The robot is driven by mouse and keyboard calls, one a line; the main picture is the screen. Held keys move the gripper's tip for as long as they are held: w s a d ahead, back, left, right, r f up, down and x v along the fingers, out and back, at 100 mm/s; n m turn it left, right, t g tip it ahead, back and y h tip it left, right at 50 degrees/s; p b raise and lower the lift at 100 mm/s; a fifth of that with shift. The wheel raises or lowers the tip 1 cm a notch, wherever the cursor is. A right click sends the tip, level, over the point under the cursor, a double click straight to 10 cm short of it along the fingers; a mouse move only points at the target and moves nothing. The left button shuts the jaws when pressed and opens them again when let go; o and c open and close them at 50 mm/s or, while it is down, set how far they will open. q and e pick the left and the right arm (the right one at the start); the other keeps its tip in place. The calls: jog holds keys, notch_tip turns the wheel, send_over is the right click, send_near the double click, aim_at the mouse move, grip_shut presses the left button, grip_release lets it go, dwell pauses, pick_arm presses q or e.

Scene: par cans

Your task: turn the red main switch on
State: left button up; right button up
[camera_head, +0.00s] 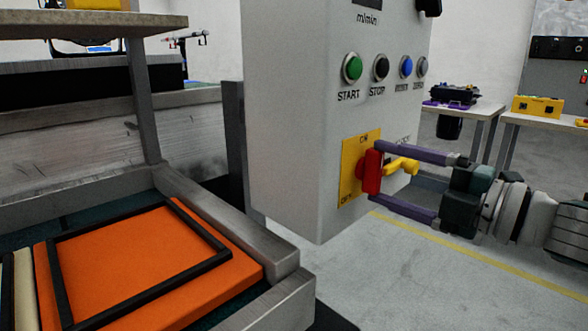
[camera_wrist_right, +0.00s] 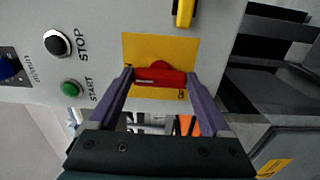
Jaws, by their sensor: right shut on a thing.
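The red main switch (camera_head: 371,174) is on a yellow plate (camera_head: 350,165) on the front of a pale control box. Its handle stands upright along the box, with ON lettered near the top of the plate and OFF near the bottom. My right gripper (camera_head: 373,171) comes in from the right, one purple finger at the handle's top end and one at its bottom end, shut on it. In the right wrist view the red handle (camera_wrist_right: 160,77) lies crosswise between the fingertips, in front of the yellow plate (camera_wrist_right: 150,50). My left gripper is not in view.
A yellow lever (camera_head: 402,166) sticks out just right of the switch, close to my fingers. Green START (camera_head: 352,68), black STOP (camera_head: 381,67) and blue (camera_head: 406,67) buttons are above. A metal-framed bench with an orange panel (camera_head: 140,262) stands at left.

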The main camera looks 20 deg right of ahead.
jog(key=o, duration=1.2)
jog(key=shift+c, duration=0.2)
jog(key=p+v, duration=0.1)
jog(key=v, duration=0.9)
jog(key=shift+a, duration=0.1)
